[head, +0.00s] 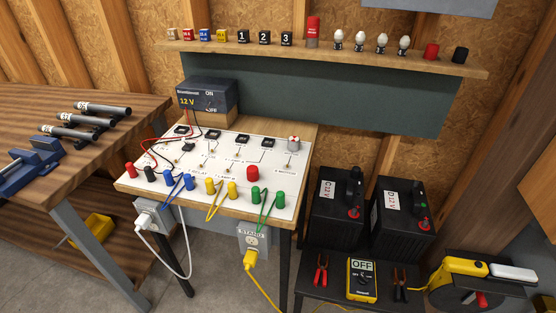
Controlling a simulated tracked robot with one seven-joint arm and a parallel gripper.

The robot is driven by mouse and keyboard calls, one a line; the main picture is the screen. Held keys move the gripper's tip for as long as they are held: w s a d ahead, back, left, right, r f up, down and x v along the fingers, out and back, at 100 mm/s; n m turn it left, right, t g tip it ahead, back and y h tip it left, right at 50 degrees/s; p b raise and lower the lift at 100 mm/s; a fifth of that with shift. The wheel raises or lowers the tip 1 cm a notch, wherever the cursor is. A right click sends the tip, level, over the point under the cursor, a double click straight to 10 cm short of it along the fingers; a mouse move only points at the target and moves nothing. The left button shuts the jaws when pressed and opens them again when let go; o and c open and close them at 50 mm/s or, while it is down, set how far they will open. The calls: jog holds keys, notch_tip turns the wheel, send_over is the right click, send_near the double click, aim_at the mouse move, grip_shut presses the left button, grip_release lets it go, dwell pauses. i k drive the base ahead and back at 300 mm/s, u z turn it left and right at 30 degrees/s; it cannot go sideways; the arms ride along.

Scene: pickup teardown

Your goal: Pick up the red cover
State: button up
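Several red pieces show, and I cannot tell for certain which one is the red cover. A short red cap-like piece (431,51) stands on the wooden wall shelf at the right, beside a similar black piece (460,55). A rounder red piece (252,173) sits on the white panel board (215,146), above the yellow and green terminals. A taller red cylinder (313,27) with a small label stands near the middle of the shelf. My gripper is not in view.
The shelf (350,55) also holds numbered blocks and several white bulbs (360,40). Below it stand a power supply (208,97), two black batteries (338,205), a multimeter (361,280) and a yellow reel (470,280). A vise (35,160) sits on the left bench. Cables hang before the board.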

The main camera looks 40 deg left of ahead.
aim_at(253, 171)
jog(key=z, duration=1.25)
jog(key=i, duration=0.1)
jog(key=u, duration=3.35)
jog(key=k, duration=0.85)
jog(key=u, duration=0.15)
jog(key=i, duration=0.95)
jog(key=z, duration=0.1)
